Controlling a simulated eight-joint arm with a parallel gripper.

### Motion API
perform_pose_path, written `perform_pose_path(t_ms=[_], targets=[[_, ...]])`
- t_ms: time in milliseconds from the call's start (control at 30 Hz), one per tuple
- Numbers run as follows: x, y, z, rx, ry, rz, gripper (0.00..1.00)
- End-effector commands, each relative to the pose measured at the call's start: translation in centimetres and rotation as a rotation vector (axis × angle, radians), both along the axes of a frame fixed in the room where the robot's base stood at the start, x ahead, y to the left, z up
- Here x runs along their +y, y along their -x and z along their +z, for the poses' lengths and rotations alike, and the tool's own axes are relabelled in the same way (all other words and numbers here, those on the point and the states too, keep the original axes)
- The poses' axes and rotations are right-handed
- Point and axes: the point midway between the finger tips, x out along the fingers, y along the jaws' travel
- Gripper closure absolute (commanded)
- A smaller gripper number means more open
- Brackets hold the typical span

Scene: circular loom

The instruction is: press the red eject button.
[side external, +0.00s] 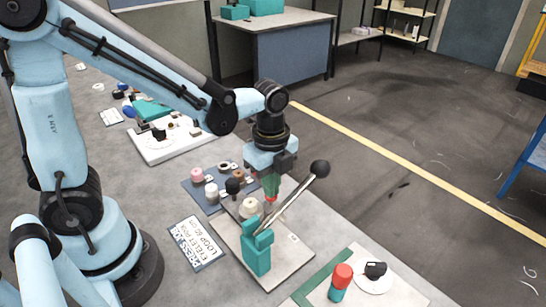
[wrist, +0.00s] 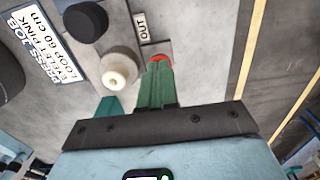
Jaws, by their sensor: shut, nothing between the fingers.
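The red button (wrist: 160,58) sits beside an "OUT" label in the wrist view, at the tips of my green fingers, which partly hide it. In the side external view a bit of the red button (side external: 271,199) shows right under the fingertips. My gripper (side external: 271,188) points down over the press plate, its fingers shut together and empty. It also fills the lower middle of the wrist view (wrist: 157,70). I cannot tell whether the fingertips touch the button or how far it is pressed.
A lever with a black ball (side external: 319,168) rises from a teal post (side external: 257,252) close by my gripper. A cream round part (side external: 249,207) stands left of the fingers. A red-capped teal cylinder (side external: 342,276) stands front right. A "PRESS JOB" card (side external: 195,243) lies left.

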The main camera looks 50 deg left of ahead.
Motion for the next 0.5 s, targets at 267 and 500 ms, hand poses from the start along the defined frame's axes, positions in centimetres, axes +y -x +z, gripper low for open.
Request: perform_pose_path(t_ms=[267, 500], targets=[[0.0, 0.0, -0.9, 0.0, 0.0, 0.0, 1.0], [0.0, 0.0, -1.7, 0.0, 0.0, 0.0, 1.0]])
